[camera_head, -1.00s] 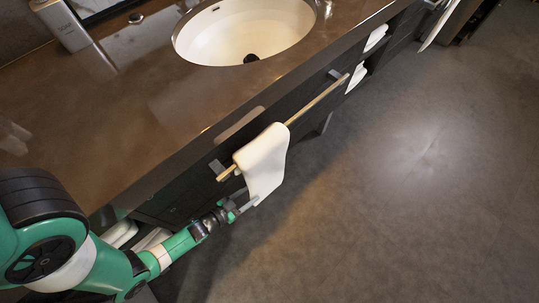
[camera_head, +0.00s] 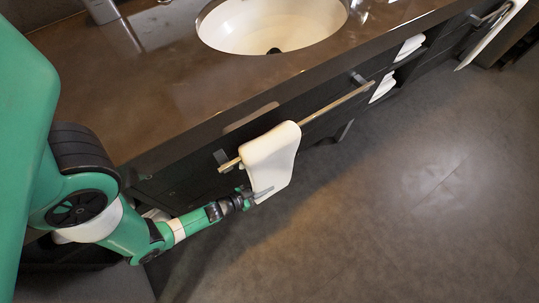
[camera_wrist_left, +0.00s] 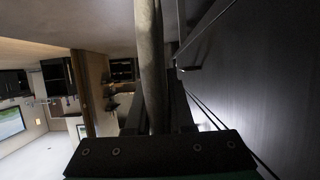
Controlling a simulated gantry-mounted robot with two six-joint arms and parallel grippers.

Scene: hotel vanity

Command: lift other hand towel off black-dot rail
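A white hand towel (camera_head: 270,156) hangs over a pale rail (camera_head: 335,107) on the dark vanity front. My left gripper (camera_head: 262,193) is at the towel's lower part, with a finger across its front. In the left wrist view the towel (camera_wrist_left: 151,55) stands edge-on as a grey band between the fingers (camera_wrist_left: 158,115). Whether the fingers press on it is unclear. A second white towel (camera_head: 492,36) hangs on another rail at the top right, partly cut off. No black dot can be made out on either rail. My right gripper is not in view.
The brown counter (camera_head: 165,90) with a white oval sink (camera_head: 270,25) lies above the rail. Folded white towels (camera_head: 383,88) sit in a shelf opening right of the rail. The grey floor (camera_head: 400,220) in front is clear.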

